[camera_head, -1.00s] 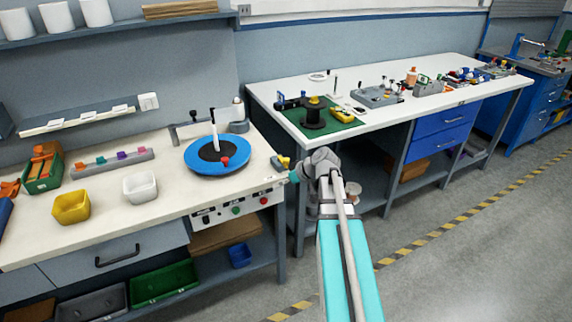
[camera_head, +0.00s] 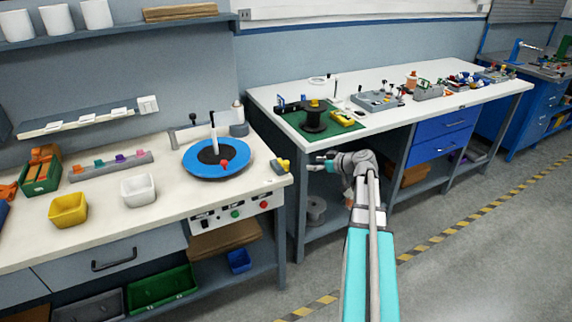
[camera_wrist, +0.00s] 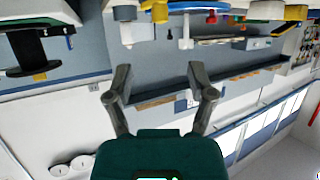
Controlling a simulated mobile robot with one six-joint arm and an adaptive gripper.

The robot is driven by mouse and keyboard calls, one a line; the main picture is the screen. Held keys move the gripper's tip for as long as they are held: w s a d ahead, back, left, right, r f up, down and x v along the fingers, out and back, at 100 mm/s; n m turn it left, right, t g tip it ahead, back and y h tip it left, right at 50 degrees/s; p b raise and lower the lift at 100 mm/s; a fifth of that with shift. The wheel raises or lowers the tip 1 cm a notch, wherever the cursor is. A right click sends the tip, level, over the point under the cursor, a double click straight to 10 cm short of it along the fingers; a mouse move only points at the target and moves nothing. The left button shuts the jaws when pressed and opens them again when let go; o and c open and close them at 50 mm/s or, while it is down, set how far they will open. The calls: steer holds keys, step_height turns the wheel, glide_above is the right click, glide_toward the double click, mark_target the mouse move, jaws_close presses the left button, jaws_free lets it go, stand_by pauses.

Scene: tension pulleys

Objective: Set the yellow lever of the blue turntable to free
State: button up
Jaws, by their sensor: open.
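The blue turntable (camera_head: 235,160) lies flat on the left bench, with a black centre, a white upright post and a red knob. A yellow lever (camera_head: 282,164) with a grey base sits at the bench's right edge; its exact setting is too small to tell. My gripper (camera_head: 318,163) is open and empty, right of the lever and apart from it. In the wrist view, my two fingers (camera_wrist: 160,82) stand wide apart with nothing between them. The blue turntable (camera_wrist: 200,5) is cut off at the top, and a yellow part (camera_wrist: 160,12) shows beside it.
A panel with several buttons (camera_head: 235,213) is on the bench front. Yellow (camera_head: 68,211) and white (camera_head: 138,190) bins stand on the left bench. A black spool (camera_head: 314,120) stands on a green mat on the right bench, close behind my gripper. The floor at right is clear.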

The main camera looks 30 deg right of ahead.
mark_target(288, 163)
steer(key=shift+w, duration=0.1)
steer(key=shift+b+x, duration=2.6)
steer(key=shift+x, duration=4.25)
steer(key=shift+f, duration=0.1)
jaws_close()
